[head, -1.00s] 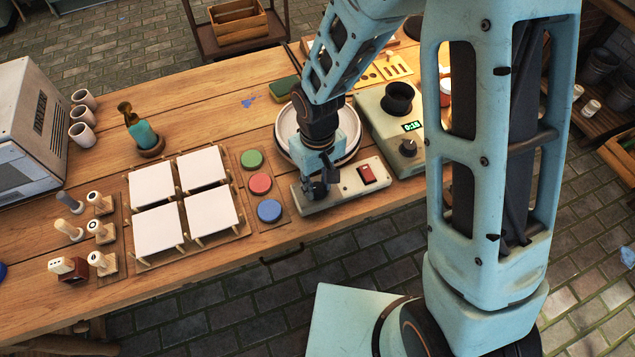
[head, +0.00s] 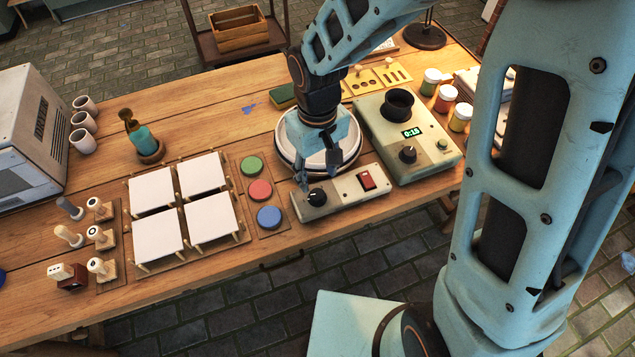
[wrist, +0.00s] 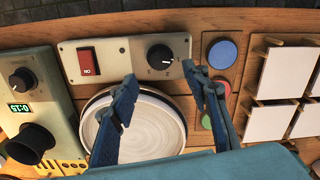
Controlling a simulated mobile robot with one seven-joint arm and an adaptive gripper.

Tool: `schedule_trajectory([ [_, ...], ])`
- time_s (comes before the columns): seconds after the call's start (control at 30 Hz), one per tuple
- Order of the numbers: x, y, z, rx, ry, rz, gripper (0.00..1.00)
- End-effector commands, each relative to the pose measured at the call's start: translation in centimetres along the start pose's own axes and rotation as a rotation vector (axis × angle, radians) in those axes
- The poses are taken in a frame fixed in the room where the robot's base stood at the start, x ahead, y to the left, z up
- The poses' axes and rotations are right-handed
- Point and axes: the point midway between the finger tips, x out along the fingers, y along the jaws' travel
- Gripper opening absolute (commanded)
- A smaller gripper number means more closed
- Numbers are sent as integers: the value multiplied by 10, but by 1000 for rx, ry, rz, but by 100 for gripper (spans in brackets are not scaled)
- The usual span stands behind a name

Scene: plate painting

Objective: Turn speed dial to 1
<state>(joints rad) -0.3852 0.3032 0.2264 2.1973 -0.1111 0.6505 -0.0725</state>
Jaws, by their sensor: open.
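The black speed dial (head: 317,197) sits on the left part of a pale control box (head: 343,200) at the table's front edge. The wrist view shows the dial (wrist: 160,57) uncovered, with small marks around it; I cannot read which mark it points to. A red switch (head: 366,181) is on the same box. My gripper (head: 321,174) is open and empty, just behind and above the dial. In the wrist view its two fingers (wrist: 160,78) are apart, on either side of the dial's column and short of it, not touching it.
A round pale wheel (head: 290,141) lies behind the box, under my gripper. A timer box (head: 430,150) reading 0:15 stands to the right. Green, red and blue buttons (head: 260,190) and white tiles (head: 213,218) are to the left. Paint jars (head: 445,98) stand at the right.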

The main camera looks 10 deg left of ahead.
Motion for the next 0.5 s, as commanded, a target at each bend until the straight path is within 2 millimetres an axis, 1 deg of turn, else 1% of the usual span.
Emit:
schedule_trajectory([
  [0.03,-10,1,-1,2,5,2,43],
  [0.2,-34,0,-1,1,3,1,43],
  [0.33,-42,0,0,0,0,0,43],
  [0.5,-44,0,0,-1,0,0,43],
])
